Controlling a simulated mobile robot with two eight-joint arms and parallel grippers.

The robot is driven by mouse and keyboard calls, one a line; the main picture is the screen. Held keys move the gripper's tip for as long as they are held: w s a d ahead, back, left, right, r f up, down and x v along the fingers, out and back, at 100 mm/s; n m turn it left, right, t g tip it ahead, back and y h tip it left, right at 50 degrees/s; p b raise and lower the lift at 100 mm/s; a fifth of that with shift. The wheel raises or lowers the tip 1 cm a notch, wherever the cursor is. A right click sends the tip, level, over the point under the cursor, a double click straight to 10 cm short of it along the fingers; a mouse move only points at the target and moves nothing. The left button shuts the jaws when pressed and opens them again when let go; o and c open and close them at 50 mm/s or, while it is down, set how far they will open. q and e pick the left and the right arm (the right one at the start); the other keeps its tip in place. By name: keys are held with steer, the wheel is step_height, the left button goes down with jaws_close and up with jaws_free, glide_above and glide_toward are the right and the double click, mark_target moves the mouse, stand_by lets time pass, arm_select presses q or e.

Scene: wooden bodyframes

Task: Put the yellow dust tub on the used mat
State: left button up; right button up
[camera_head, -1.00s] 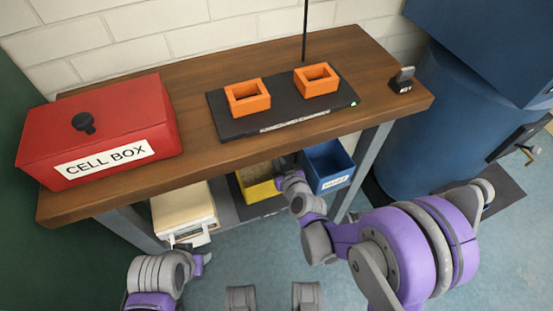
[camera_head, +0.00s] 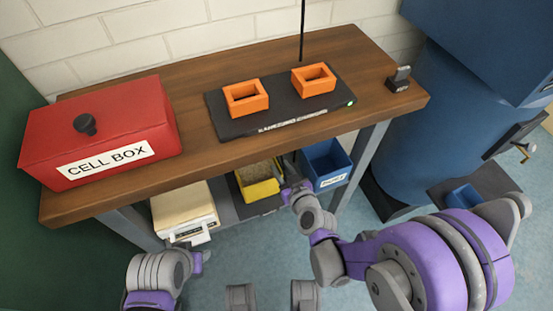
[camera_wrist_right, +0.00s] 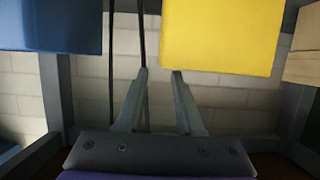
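The yellow dust tub (camera_head: 262,190) stands on the low shelf under the bench, with brown dust inside. It also fills the upper right of the right wrist view (camera_wrist_right: 220,35). My right gripper (camera_wrist_right: 161,74) is open; its fingers are apart, close to the tub's edge. In the head view the right gripper (camera_head: 291,190) is at the tub's right side; I cannot tell whether it touches. My left gripper (camera_head: 203,257) is low at the left, its fingers unclear. I cannot read which mat is the used one; a dark mat (camera_head: 500,182) lies at the right.
A blue tub (camera_head: 325,168) stands right of the yellow one, and a white scale-like device (camera_head: 184,212) left. The bench (camera_head: 300,143) overhangs them. On it are a red cell box (camera_head: 100,130) and a black mat (camera_head: 285,128) with orange frames. A small blue tub (camera_head: 463,196) is on the right-hand mat.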

steer(key=v, duration=0.6)
steer(key=shift+p, duration=0.35)
steer(key=shift+r, duration=0.1)
steer(key=s+d+m+g+h, duration=0.1)
steer(key=s+d+g, duration=0.3)
steer(key=s, duration=0.5)
steer(key=s+d+r+m+g+h, duration=0.1)
steer(key=s+d+g, duration=0.4)
steer(key=s, duration=0.5)
steer(key=shift+d+r+m+h, duration=0.25)
steer(key=shift+d+m+h, duration=0.55)
steer(key=shift+d+h, duration=0.35)
